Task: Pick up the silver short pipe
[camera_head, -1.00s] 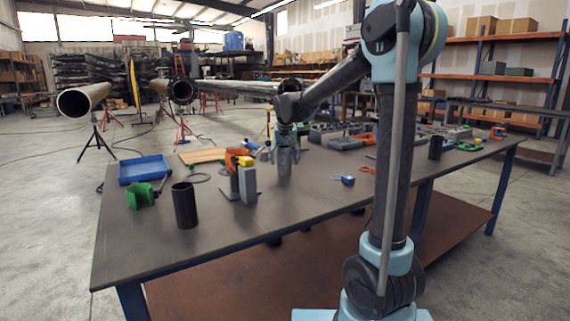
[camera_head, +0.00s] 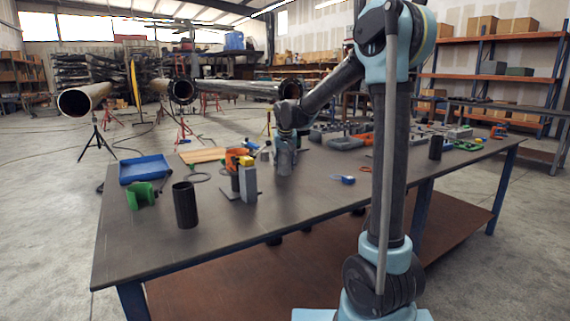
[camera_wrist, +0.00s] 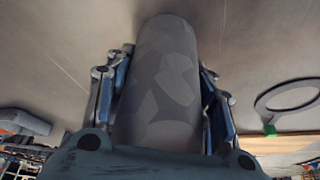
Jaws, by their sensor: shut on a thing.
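The silver short pipe (camera_wrist: 165,80) fills the middle of the wrist view, a grey cylinder with a faceted sheen, between the two fingers of my gripper (camera_wrist: 162,100). The fingers press on its sides.
The table (camera_head: 270,225) also holds a dark pipe (camera_head: 185,205), a green part (camera_head: 140,196), a blue tray (camera_head: 145,169) and a grey block with a yellow top (camera_head: 248,182). A blue tape item (camera_head: 344,179) lies to the right. The table's front middle is clear.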

